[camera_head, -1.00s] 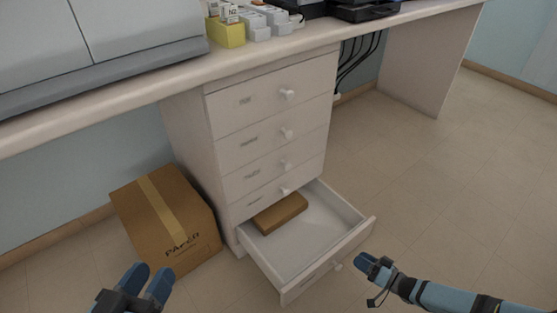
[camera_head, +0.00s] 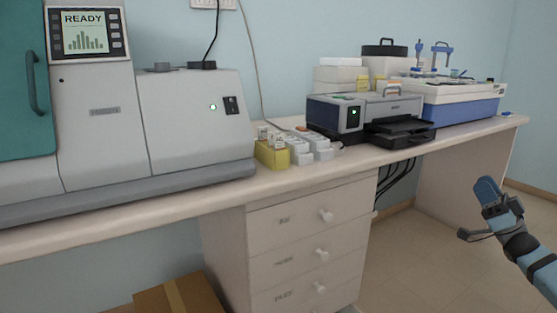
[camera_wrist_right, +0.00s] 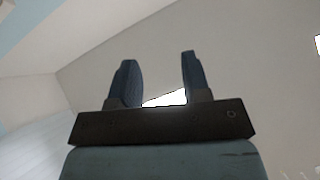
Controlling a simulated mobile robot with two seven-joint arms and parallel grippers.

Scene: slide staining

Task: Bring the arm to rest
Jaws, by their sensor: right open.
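My right gripper (camera_head: 487,190) is raised at the right of the head view, in front of the bench's right part and apart from it. Its blue fingers point up. In the right wrist view, the two fingers (camera_wrist_right: 158,82) stand apart with nothing between them, against a pale wall and ceiling. My left gripper is outside the head view.
The bench (camera_head: 215,197) carries a large grey machine (camera_head: 195,120), a yellow rack (camera_head: 271,156), a printer (camera_head: 350,112) and a blue-and-white instrument (camera_head: 460,103). A drawer unit (camera_head: 300,235) stands below. A cardboard box (camera_head: 180,298) is on the floor. Floor at right is free.

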